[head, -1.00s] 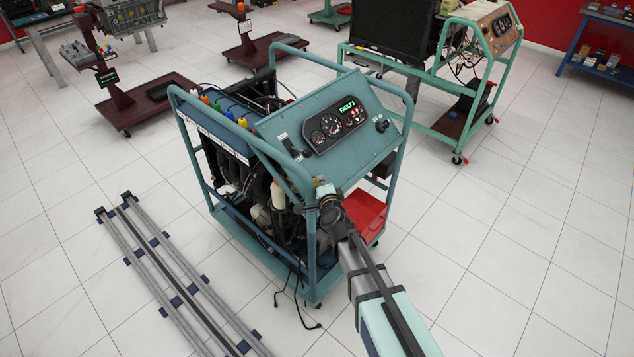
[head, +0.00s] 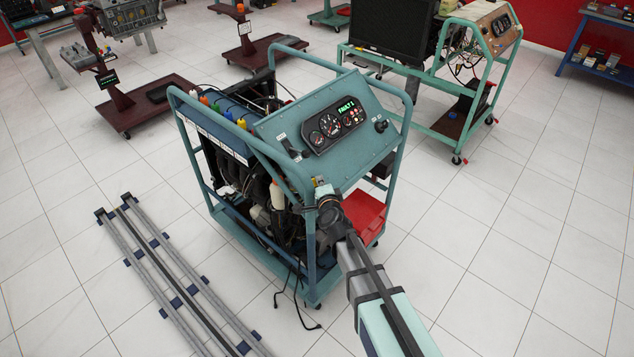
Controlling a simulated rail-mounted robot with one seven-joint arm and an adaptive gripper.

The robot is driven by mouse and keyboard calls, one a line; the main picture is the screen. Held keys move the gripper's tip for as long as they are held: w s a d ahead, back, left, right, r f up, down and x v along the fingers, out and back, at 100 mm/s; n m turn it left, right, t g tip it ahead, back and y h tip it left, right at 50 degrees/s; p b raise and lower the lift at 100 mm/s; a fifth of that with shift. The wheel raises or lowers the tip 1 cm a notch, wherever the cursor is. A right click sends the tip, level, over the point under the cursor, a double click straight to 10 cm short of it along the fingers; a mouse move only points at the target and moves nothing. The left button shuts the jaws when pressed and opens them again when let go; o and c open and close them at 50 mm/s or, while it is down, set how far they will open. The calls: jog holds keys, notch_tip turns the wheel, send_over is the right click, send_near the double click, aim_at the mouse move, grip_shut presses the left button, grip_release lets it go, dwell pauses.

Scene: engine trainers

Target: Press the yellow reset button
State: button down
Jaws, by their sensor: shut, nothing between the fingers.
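A teal engine trainer cart (head: 205,178) stands in the middle of the head view. Its sloped control panel (head: 362,164) carries a gauge cluster (head: 334,128) with a green display that seems to read FAULT 1. A small yellow patch (head: 319,181) shows at the panel's lower edge, beside the end of my arm; I cannot tell whether it is the yellow reset button. My gripper (head: 323,190) is at this lower edge, small and partly hidden by my own wrist. It is shut and holds nothing. Whether it touches the panel is not clear.
Teal tube rails (head: 265,150) frame the cart. Coloured caps, one yellow (head: 242,123), line the engine top. A red bin (head: 366,212) sits low at the cart's right. Grey rails (head: 165,270) lie on the floor at left.

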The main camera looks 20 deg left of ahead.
jog(key=shift+s+a+f, duration=0.15)
jog(key=shift+a+f, duration=0.15)
jog(key=shift+a, duration=0.15)
jog(key=shift+s+d+r+p, duration=0.15)
jog(key=shift+r+p, duration=0.25)
jog(key=shift+p, duration=0.1)
jog(key=shift+s+r, duration=0.1)
jog(key=shift+r, duration=0.1)
jog(key=shift+s+d+r, duration=0.35)
jog(key=shift+s+r, duration=0.15)
jog(key=shift+r, duration=0.2)
jog(key=d+r, duration=0.1)
jog(key=d+r+p, duration=0.1)
jog(key=shift+s+d+r, duration=0.1)
jog(key=shift+d+r, duration=0.1)
jog(key=shift+d, duration=0.15)
dwell(0.4)
